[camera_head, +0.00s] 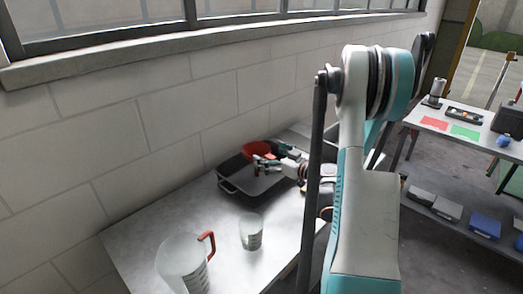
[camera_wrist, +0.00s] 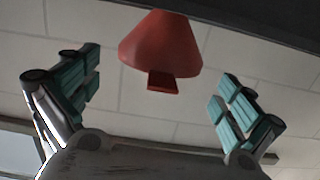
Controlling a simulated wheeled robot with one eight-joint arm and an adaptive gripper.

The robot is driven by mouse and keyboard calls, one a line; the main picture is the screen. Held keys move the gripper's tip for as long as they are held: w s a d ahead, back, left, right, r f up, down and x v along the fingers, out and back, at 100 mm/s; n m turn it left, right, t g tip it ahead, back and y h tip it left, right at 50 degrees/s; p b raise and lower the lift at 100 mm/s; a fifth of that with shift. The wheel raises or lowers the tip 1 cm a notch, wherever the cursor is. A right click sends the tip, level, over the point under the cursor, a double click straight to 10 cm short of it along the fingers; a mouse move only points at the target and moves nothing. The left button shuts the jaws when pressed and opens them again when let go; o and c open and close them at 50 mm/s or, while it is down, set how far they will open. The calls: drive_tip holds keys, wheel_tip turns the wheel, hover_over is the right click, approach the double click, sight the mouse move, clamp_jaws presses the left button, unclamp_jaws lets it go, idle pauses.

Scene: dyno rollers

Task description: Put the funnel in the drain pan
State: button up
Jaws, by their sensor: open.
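The red funnel (camera_head: 258,149) is at the far side of the black drain pan (camera_head: 233,194), close to the wall. I cannot tell whether it is inside the pan or just behind its far rim. My gripper (camera_head: 257,165) is over the right part of the pan, close to the near side of the funnel. In the wrist view the funnel (camera_wrist: 160,45) is ahead of my open fingers (camera_wrist: 158,82) and roughly centred between them, wide end and small tab towards me. Neither finger visibly touches it. The dark band at the top there may be the pan.
A clear jug with a red handle (camera_head: 183,265) and a clear beaker (camera_head: 251,232) stand on the metal table (camera_head: 140,240) in front of the pan. The block wall (camera_head: 160,130) is close behind. A second table (camera_head: 455,127) with small items is at right.

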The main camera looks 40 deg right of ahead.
drive_tip(key=s, duration=0.7)
drive_tip(key=shift+s+d+r, duration=0.3)
drive_tip(key=shift+s+r, duration=0.05)
drive_tip(key=shift+p, duration=0.3)
